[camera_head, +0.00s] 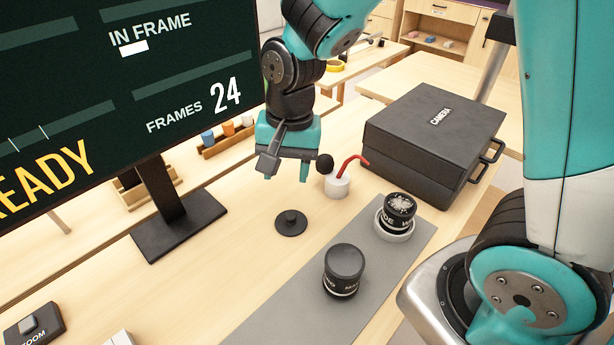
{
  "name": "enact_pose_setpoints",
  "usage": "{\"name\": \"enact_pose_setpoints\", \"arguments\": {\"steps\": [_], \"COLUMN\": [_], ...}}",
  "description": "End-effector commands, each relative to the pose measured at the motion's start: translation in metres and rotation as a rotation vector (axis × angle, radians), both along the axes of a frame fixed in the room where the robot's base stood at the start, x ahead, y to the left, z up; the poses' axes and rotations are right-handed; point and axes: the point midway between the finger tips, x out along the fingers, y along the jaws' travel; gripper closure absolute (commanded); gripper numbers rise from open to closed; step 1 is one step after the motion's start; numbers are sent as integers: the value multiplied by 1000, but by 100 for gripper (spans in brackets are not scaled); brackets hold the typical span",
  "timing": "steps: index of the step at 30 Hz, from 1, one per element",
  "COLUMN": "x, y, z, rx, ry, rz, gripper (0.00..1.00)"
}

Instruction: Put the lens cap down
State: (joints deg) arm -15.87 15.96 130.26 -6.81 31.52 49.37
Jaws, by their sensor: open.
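The lens cap appears to be the black disc with a raised knob (291,223), lying flat on the wooden table (240,265) left of the grey mat. My gripper (286,172) is open and empty above and behind it, fingers pointing down, apart from the disc. A black lens (344,270) stands upright on the grey mat (290,305); its top is dark and its label is only partly readable. A second black lens (400,206), its label partly readable, stands in a white ring (394,233) with a patterned top.
A monitor (120,90) on a black stand (180,225) rises at left. A white pot (337,186) with a red bent tube stands right of my gripper, near a black ball (325,165). A large dark CAMERA case (415,150) stands at right.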

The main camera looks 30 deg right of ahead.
Motion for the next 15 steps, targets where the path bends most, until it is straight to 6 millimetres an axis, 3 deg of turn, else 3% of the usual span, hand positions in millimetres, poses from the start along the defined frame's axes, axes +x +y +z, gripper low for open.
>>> {"name": "enact_pose_setpoints", "arguments": {"steps": [1, 6, 10, 15], "x": [-17, -86, -127, -150], "y": [5, 21, 26, 26], "z": [23, 76, 96, 104], "rx": [41, 157, 203, 224], "ry": [-31, -136, -212, -258], "rz": [132, 645, 936, 1104], "gripper": [50, 50, 50, 50]}}
